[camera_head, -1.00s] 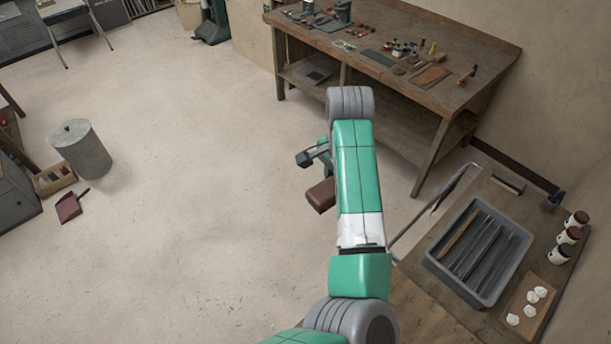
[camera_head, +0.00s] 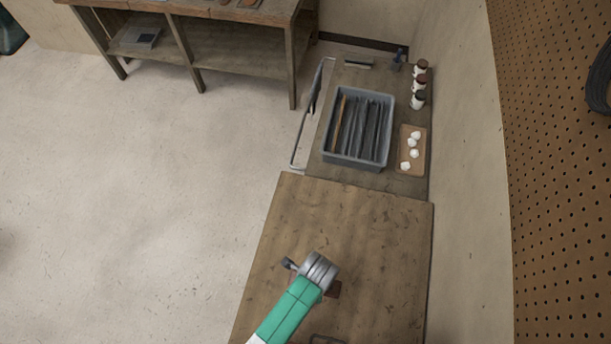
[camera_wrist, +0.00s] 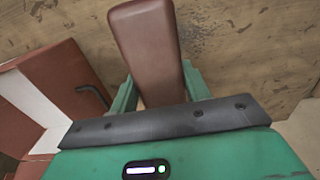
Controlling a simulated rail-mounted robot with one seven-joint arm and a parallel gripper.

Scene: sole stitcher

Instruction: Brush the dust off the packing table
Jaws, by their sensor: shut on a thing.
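The packing table (camera_head: 345,225) is a bare wooden top at the lower middle of the head view, with small dark specks on it. In the wrist view, dark grey dust (camera_wrist: 195,38) lies on the wood beside the brush. My gripper (camera_wrist: 158,88) is shut on a smooth reddish-brown brush (camera_wrist: 145,45), which points away from the wrist. Only a brown corner of the brush (camera_head: 333,289) shows beside my arm in the head view. Its bristles are hidden. I cannot tell whether it touches the tabletop.
Beyond the table, a side bench holds a grey tray (camera_head: 328,155) of dark strips, several jars (camera_head: 418,100) and a board with white lumps (camera_head: 421,162). A wall and pegboard (camera_head: 550,150) stand right. Red-brown and white box-like things (camera_wrist: 60,85) are left in the wrist view. Left floor is clear.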

